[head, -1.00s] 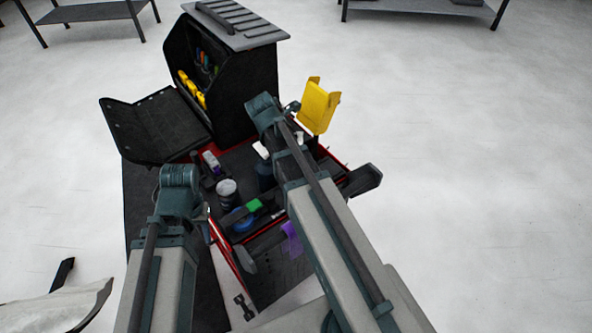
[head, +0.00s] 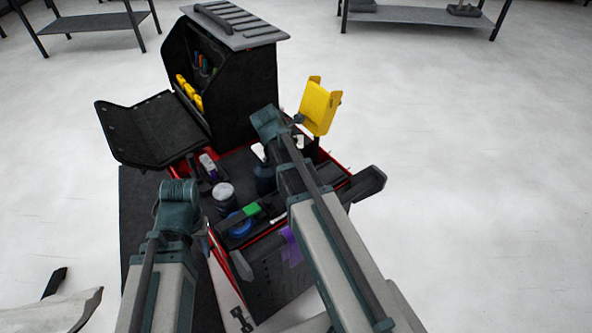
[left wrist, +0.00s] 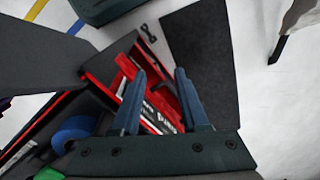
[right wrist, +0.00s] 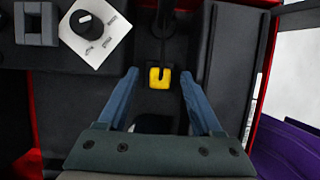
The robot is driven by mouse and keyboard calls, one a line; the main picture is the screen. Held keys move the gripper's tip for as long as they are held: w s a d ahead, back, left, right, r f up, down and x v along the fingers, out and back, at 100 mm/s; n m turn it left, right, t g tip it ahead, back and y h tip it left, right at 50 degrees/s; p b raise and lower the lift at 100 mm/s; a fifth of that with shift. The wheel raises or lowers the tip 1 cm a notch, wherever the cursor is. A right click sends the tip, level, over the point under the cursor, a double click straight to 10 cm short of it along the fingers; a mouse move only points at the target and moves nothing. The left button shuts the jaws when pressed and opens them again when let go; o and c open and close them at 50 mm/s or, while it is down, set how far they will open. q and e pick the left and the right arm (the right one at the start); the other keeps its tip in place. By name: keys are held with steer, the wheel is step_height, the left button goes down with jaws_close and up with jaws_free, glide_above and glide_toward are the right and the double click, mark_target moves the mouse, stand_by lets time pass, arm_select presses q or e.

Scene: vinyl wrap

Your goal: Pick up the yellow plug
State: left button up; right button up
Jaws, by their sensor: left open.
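The yellow plug (right wrist: 160,78) shows in the right wrist view as a small yellow block with a notch, at the end of a dark cord or stem, inside the black tray of the cart. My right gripper (right wrist: 160,74) has its fingers wide apart, one on each side of the plug in the picture; I cannot tell the height between them. No contact shows. In the head view my right arm covers this spot. My left gripper (left wrist: 160,74) is open and empty, above a red drawer (left wrist: 120,62) with tools.
The black cart top holds a canister (head: 224,192), a blue roll (head: 241,222) and a green block (head: 252,209). A yellow holder (head: 319,107) stands at the cart's far right. A black tool case (head: 225,85) stands behind. In the right wrist view, a knob on a white plate (right wrist: 90,32) sits upper left.

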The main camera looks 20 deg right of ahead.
jaws_close()
stand_by(0.4)
arm_select(q)
step_height(320, 180, up, 10)
steer(key=p, duration=1)
steer(key=shift+r, duration=0.2)
arm_select(e)
step_height(320, 180, up, 10)
steer(key=shift+r, duration=0.2)
